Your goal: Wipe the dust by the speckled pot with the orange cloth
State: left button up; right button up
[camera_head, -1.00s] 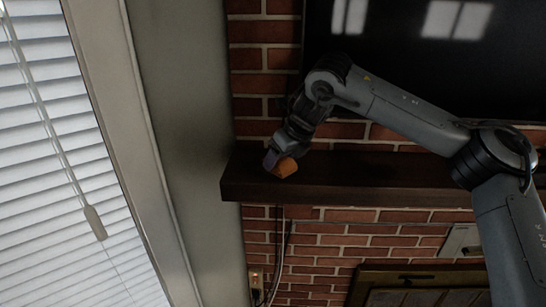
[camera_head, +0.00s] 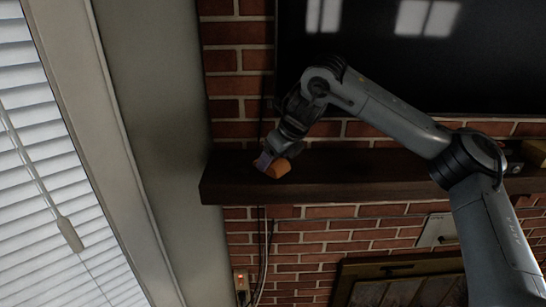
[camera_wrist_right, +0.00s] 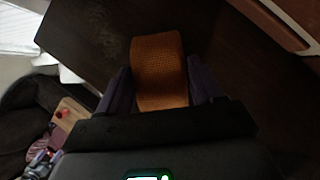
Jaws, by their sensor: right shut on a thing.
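My right gripper (camera_head: 268,161) is at the left end of the dark wooden mantel shelf, shut on the orange cloth (camera_head: 279,168). In the right wrist view the orange cloth (camera_wrist_right: 160,72) sits between the two fingers (camera_wrist_right: 158,88) and reaches out over the dark shelf top. I cannot tell whether the cloth touches the shelf.
The mantel shelf (camera_head: 340,176) runs along a red brick wall (camera_head: 240,85) under a dark screen (camera_head: 420,60). A window with white blinds (camera_head: 35,180) is at left. Below the shelf hang cables (camera_head: 264,240) near an outlet. Some object (camera_head: 534,152) stands at the shelf's right.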

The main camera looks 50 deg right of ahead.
jog(key=shift+w+a+p, duration=0.5)
jog(key=shift+w+a, duration=0.35)
jog(key=shift+w, duration=0.1)
jog(key=shift+w+a, duration=0.75)
jog(key=shift+w, duration=0.1)
jog(key=shift+w+a+f, duration=0.1)
jog(key=shift+w+a, duration=0.75)
jog(key=shift+w, duration=0.15)
jog(key=shift+w+a+f, duration=0.1)
jog(key=shift+w+a, duration=0.7)
jog(key=shift+w, duration=0.2)
jog(key=shift+w+a, duration=1.15)
jog(key=shift+w, duration=0.15)
jog(key=shift+w+r, duration=0.15)
jog(key=shift+d, duration=0.1)
